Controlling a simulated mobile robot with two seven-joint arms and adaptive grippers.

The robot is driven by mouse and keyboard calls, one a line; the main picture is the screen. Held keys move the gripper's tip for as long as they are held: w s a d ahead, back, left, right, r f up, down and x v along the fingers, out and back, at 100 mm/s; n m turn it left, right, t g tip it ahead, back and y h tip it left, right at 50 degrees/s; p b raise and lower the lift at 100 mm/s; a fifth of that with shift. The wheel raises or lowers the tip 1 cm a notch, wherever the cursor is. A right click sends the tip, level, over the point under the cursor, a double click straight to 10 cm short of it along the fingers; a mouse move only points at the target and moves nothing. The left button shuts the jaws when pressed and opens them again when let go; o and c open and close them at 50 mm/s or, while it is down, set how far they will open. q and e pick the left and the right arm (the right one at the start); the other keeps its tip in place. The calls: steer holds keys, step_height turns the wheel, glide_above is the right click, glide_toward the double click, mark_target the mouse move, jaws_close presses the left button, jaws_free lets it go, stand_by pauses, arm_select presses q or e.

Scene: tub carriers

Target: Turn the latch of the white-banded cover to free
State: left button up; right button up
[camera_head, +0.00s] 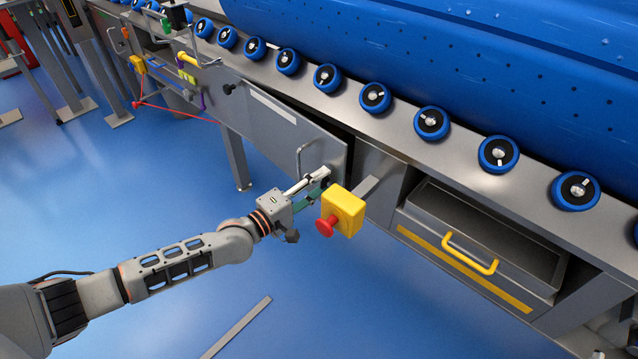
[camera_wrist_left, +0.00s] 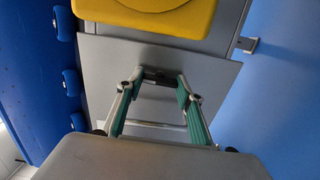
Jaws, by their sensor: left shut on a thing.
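The white-banded cover is a grey panel (camera_head: 262,118) under the blue-wheeled rail, with a white strip (camera_head: 273,107) near its upper edge. A bent metal bar handle (camera_head: 300,158) stands on its right part and also crosses between my fingers in the wrist view. My left gripper (camera_head: 322,182) is at the cover's right end. In the wrist view its two green-padded fingers (camera_wrist_left: 160,84) are closed on a small dark piece, seemingly the latch (camera_wrist_left: 155,74), near the panel's edge. The fingers mostly hide it, so its turn is hard to tell. My right gripper is out of view.
A yellow box with a red button (camera_head: 344,210) sits close beside my left gripper on the right. Further right is an open grey drawer with a yellow handle (camera_head: 470,254). A black knob (camera_head: 232,88) is near the cover's left end. The blue floor below is mostly clear.

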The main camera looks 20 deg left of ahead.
arm_select(q)
steer(key=shift+d+n, duration=0.1)
steer(key=shift+n, duration=0.2)
steer(key=o, duration=1.1)
steer(key=shift+s, duration=0.1)
steer(key=shift+s+a, duration=0.2)
steer(key=v, duration=1.1)
steer(key=shift+s, duration=0.2)
steer(key=shift+a, duration=0.1)
